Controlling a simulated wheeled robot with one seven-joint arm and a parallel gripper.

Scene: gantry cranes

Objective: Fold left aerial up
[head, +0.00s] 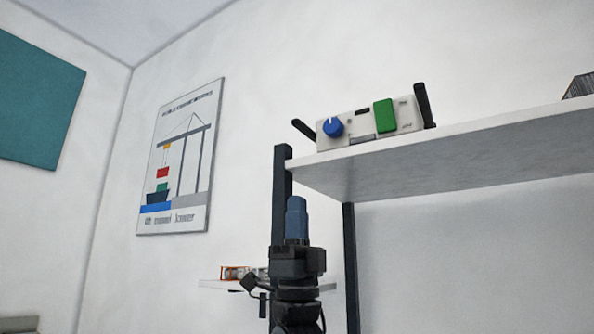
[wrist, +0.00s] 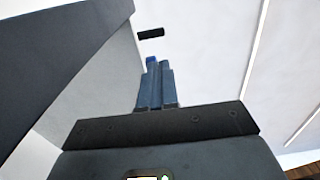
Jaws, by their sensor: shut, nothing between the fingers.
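A pale box with a blue knob (head: 333,127) and a green block (head: 384,116) on its front sits on the high white shelf (head: 440,150). Its left aerial (head: 304,129) is short, black and leans out to the left, low. Its right aerial (head: 424,104) stands nearly upright. My gripper (head: 297,202) points up with its blue fingers shut and empty, below the shelf's left end and apart from the aerial. In the wrist view, my gripper (wrist: 155,72) also looks shut. A short black bar (wrist: 151,33) beyond the fingertips looks like the left aerial.
A dark shelf post (head: 282,175) rises just behind my gripper, and another post (head: 350,260) stands to the right. A lower shelf (head: 215,284) holds small items. A crane poster (head: 180,160) hangs on the wall. Open room lies left of the shelf.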

